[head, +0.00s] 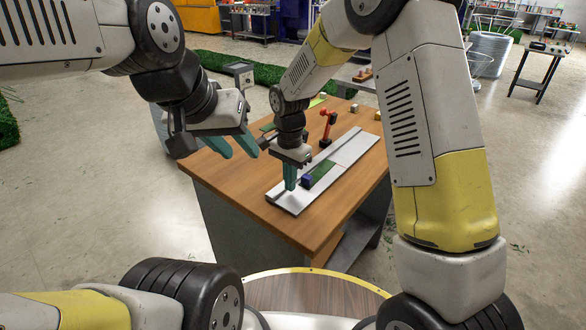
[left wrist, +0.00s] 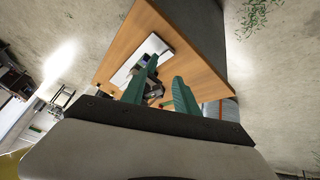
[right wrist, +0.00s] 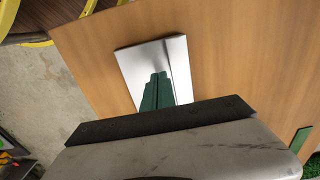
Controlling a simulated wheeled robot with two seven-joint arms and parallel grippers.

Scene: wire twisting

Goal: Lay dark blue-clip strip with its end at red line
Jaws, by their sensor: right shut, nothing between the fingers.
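A pale grey channelled board (head: 352,148) lies on the wooden table. On it lies a green strip (head: 323,172) with a dark blue clip (head: 307,182) at its near end. A faint thin red line (head: 339,163) crosses the board near the strip's far end; whether they meet is too small to tell. My right gripper (head: 290,186) is shut and empty, pointing down over the board's near end beside the clip. The right wrist view shows its fingers (right wrist: 158,80) together over the board (right wrist: 180,62). My left gripper (head: 240,153) is open and empty above the table's left edge.
A red-orange upright piece (head: 328,122) on a dark base stands behind the board. Small pale and yellow blocks (head: 378,115) sit at the table's back. The wooden tabletop (head: 240,188) is clear at the front left.

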